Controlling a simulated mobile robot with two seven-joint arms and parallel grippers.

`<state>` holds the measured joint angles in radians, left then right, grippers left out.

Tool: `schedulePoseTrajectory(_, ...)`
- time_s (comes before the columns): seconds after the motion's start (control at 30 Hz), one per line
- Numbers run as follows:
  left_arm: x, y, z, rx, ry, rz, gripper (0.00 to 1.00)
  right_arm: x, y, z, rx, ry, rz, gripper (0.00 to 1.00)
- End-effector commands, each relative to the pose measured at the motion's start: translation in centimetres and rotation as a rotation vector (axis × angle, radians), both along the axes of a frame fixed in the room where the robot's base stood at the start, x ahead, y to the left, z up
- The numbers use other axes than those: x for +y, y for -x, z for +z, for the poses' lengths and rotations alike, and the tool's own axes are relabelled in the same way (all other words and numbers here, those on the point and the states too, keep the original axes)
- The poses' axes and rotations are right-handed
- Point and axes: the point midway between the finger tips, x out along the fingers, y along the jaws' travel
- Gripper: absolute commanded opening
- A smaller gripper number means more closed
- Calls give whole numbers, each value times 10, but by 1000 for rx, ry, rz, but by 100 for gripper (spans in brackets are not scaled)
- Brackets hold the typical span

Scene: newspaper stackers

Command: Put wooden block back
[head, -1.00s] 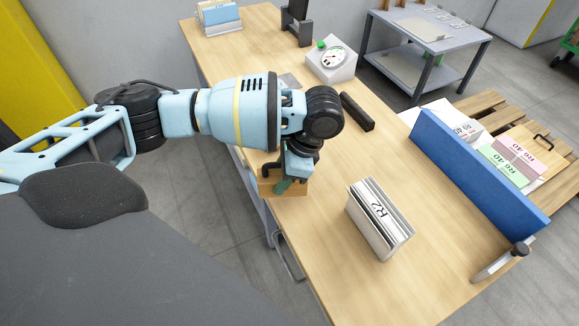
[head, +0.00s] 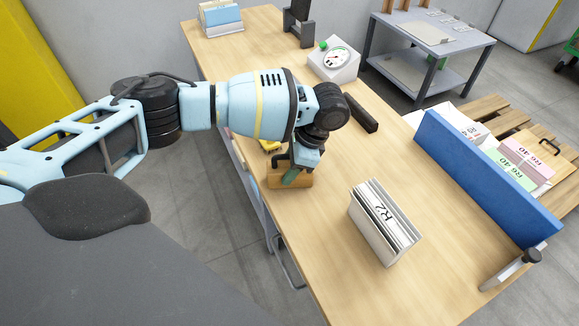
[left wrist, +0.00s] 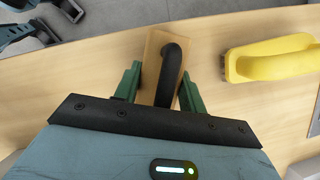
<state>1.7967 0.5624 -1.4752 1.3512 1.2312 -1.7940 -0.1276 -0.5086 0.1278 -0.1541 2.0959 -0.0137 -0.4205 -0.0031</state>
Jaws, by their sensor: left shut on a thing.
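The wooden block (head: 306,182) is light brown with a black arched handle, near the table's left edge in the head view. My left gripper (head: 290,172) is at the block, largely hiding its upper part. In the left wrist view, the block (left wrist: 154,45) lies between the green fingers of my left gripper (left wrist: 160,80), which is shut on the black handle (left wrist: 171,70). I cannot tell whether the block touches the table. My right gripper is not in view.
A yellow-handled brush (left wrist: 275,58) lies beside the block, also partly visible in the head view (head: 270,146). A holder of papers marked R2 (head: 380,220) stands to the right. A dial scale (head: 334,62), black bar (head: 360,112) and blue board (head: 480,175) are farther off.

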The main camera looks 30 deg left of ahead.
Motion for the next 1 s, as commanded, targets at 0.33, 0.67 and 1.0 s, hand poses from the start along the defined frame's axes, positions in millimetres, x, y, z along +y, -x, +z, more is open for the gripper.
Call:
schedulePoseTrajectory(0.33, -1, 0, -1, -1, 2, 0, 43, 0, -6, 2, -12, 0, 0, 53)
schedulePoseTrajectory(0.67, 0, 0, -1, -1, 2, 0, 62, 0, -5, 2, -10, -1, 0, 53)
schedulePoseTrajectory(1.0, -7, -6, 22, -4, 3, -1, 62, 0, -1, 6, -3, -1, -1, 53)
